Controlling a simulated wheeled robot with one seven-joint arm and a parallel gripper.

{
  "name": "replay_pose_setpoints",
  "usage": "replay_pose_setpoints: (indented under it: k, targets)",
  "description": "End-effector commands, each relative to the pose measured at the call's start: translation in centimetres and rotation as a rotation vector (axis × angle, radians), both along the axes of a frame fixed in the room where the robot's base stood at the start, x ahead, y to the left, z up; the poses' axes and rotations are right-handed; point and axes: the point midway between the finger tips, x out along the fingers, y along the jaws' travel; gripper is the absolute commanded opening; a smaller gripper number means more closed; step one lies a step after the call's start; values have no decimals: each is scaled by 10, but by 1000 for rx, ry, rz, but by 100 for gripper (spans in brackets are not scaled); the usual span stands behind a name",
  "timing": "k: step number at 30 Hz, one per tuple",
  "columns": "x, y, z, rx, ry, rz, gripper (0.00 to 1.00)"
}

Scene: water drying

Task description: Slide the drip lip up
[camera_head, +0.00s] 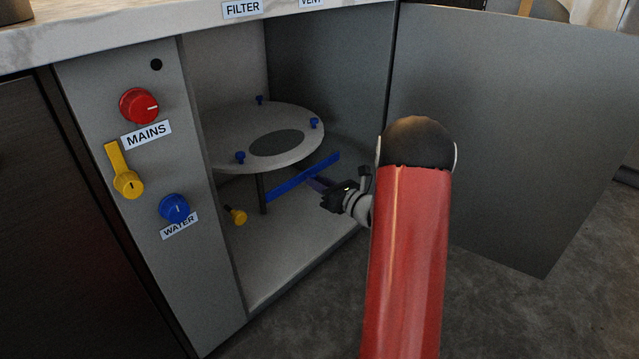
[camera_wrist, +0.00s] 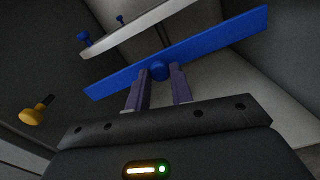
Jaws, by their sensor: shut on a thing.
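The drip lip looks to be the long blue bar (camera_head: 290,184) inside the open cabinet, below a round white plate (camera_head: 222,124). In the wrist view the blue bar (camera_wrist: 215,38) runs across the picture, higher at its right end.
The left panel carries a red MAINS knob (camera_head: 139,105), a yellow lever (camera_head: 127,182) and a blue WATER knob (camera_head: 174,208). A yellow knob (camera_head: 238,216) is low inside the cabinet. The cabinet door (camera_head: 520,130) stands open at the right. The cabinet floor (camera_head: 275,265) is bare in front.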

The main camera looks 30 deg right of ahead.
Motion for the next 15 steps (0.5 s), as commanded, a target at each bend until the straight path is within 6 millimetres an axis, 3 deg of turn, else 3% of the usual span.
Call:
replay_pose_setpoints:
  k: [5,12,15]
  targets:
    - [0,-1,9,-1,-1,-1,0]
    - [0,-1,52,-2,-2,0,0]
    - [0,0,57,-1,-1,0,0]
